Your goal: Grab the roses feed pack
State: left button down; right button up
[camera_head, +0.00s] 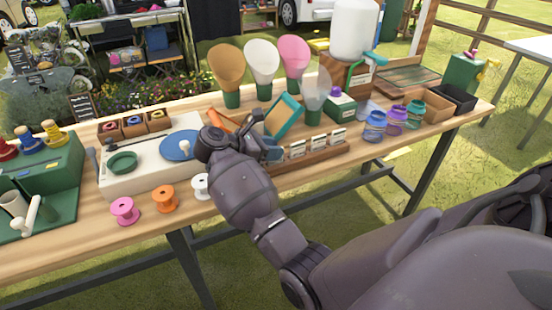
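Several small feed packs with pale labels stand in a row in a long wooden rack (330,152) near the middle of the table. I see a left pack (296,151), a middle pack (317,144) and a right pack (337,136); their print is too small to read, so I cannot tell which is for roses. My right gripper (238,136) is over the table, just left of the rack's left end, which my arm partly hides. Its fingers point away and are not clear, so its opening is hidden. My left gripper is not in view.
Pink (125,211) and orange (165,198) spools stand at the front edge, left of my arm. A cream box with a blue disc (180,145) lies behind them. Coloured jars (375,127) stand right of the rack. Tall cones (262,62) and a white dispenser (352,35) stand behind.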

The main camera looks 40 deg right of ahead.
grip_shut()
